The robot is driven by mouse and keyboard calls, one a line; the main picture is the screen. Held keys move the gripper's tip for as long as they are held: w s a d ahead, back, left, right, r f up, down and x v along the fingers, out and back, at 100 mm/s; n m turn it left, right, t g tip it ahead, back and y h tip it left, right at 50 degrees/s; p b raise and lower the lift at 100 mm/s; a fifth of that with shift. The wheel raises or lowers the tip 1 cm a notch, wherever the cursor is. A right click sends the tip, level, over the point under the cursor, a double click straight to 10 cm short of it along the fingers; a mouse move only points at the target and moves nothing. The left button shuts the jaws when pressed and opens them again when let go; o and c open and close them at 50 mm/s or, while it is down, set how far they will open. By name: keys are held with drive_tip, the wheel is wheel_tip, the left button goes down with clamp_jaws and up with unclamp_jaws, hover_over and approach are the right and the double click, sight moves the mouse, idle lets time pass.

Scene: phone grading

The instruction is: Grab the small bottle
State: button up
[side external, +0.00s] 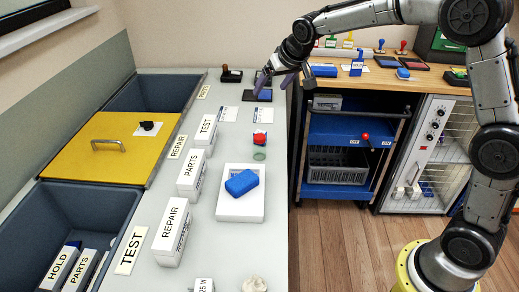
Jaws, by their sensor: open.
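I cannot pick out a small bottle with certainty in the side external view. A small red, white and blue item (260,141) stands on the light counter, and a low grey-green round piece (259,155) lies just in front of it; both are too small to name surely. My gripper (273,82) is open at the far end of the counter, above and beside a dark stamp pad (257,95). Nothing shows held in it. It is well behind the red, white and blue item and apart from it.
White labelled boxes (189,176) line the counter's middle. A blue block (241,183) lies on a white tray (227,212). A yellow lid (98,161) and grey bins (62,219) are at left. A wooden shelf with stamps (357,63) and a blue cart (340,128) stand at right.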

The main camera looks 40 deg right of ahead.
drive_tip(key=w+f+g, duration=0.1)
drive_tip(key=w+f, duration=0.3)
drive_tip(key=f, duration=0.5)
drive_tip(key=g, duration=0.2)
approach(261, 141)
wheel_tip(261, 141, down, 2)
drive_tip(key=x, duration=0.7)
drive_tip(key=shift+w, duration=0.35)
drive_tip(key=shift+d+x, duration=0.15)
drive_tip(key=shift+x, duration=1.3)
drive_tip(key=shift+d+x, duration=0.2)
drive_tip(key=shift+x, duration=1.3)
drive_tip(key=shift+r, duration=0.1)
clamp_jaws()
